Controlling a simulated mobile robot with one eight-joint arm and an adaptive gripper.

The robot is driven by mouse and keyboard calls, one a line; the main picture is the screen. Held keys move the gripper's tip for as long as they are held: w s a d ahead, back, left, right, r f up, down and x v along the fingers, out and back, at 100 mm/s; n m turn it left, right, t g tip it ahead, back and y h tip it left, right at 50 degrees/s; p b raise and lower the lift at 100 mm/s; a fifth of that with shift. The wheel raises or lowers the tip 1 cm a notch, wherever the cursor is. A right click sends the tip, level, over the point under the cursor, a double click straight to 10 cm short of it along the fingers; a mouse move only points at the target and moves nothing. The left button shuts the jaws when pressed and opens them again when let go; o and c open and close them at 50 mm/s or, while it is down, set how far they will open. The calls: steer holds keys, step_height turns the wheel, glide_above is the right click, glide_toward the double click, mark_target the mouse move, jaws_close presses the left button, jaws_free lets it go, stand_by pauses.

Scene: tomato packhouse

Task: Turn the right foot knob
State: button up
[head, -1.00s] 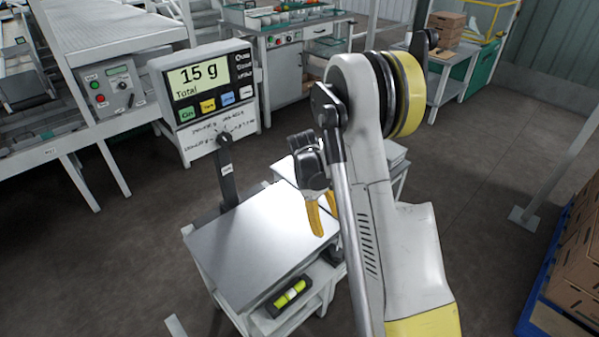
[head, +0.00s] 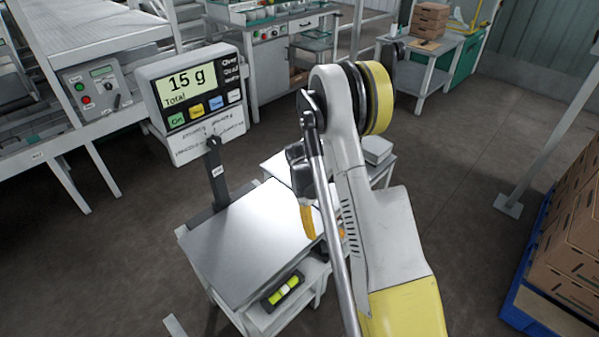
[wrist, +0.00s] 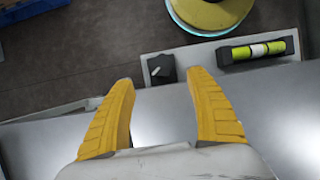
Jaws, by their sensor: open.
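The bench scale stands with its display (head: 190,85) reading 15 g and its bare metal platform (head: 240,245) in front of it. In the wrist view, a black foot knob (wrist: 161,68) with a pale pointer line sits on the pale base strip beside the platform's edge. A spirit level (wrist: 257,50) is right of the knob there; it also shows in the head view (head: 284,290). My gripper (wrist: 161,77) is open and empty. Its yellow fingertips appear on either side of the knob's near side; contact cannot be told. In the head view my arm hides the knob.
A control box (head: 97,88) and conveyor frame are at the left. A workbench (head: 275,60) stands behind, and a table with boxes (head: 430,50) is at the back right. Stacked cartons (head: 565,240) on a blue pallet are at the right. The floor between is clear.

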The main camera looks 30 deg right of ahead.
steer(key=a+r+t+p, duration=0.1)
steer(key=a+r, duration=0.3)
steer(key=r, duration=0.8)
steer(key=a+r+m+t+p, duration=0.1)
steer(key=a+r+t+p, duration=0.1)
steer(key=r, duration=1)
steer(key=shift+a+t, duration=0.9)
steer(key=shift+a, duration=0.1)
steer(key=shift+c, duration=0.2)
